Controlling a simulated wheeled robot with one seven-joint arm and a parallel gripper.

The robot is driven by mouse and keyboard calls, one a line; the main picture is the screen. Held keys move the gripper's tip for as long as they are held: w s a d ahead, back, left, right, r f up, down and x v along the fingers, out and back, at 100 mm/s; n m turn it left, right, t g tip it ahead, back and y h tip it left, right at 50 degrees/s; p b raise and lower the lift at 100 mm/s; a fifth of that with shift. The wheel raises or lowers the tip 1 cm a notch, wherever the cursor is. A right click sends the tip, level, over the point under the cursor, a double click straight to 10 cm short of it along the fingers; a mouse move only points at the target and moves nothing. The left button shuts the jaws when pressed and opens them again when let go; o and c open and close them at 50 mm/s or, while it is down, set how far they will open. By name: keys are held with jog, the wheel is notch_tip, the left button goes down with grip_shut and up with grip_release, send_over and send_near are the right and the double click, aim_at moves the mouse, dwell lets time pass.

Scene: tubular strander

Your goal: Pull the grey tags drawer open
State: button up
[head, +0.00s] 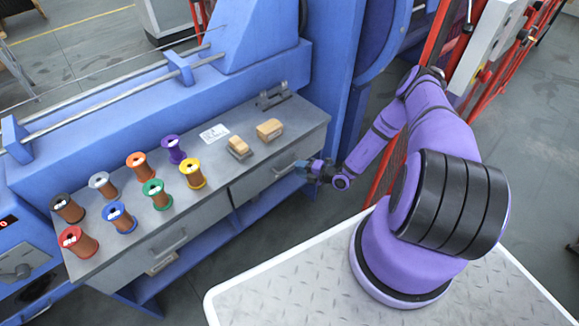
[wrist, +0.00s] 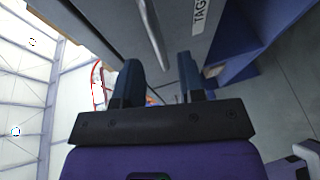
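The grey tags drawer (head: 262,182) is the right-hand drawer under the grey bench top and looks shut in the head view. Its front fills the upper wrist view (wrist: 105,25), with a white label (wrist: 200,14) partly reading "TAG". Its pale bar handle (wrist: 153,35) runs into the space between my fingertips. My gripper (head: 317,170) is at the right end of this drawer front. In the wrist view my gripper (wrist: 158,68) has two dark fingers well apart, with no contact on the handle visible. The head view does not show the fingers clearly.
Another grey drawer (head: 150,258) is to the left. Several wire spools (head: 153,193), a brush-like block (head: 239,147), a tan block (head: 270,130) and a paper label (head: 214,133) are on the bench top. A blue lower shelf (head: 215,235) runs beneath. Red bars (head: 385,180) stand behind my arm.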

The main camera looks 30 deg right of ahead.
aim_at(290, 166)
jog(key=shift+x, duration=2.35)
grip_shut()
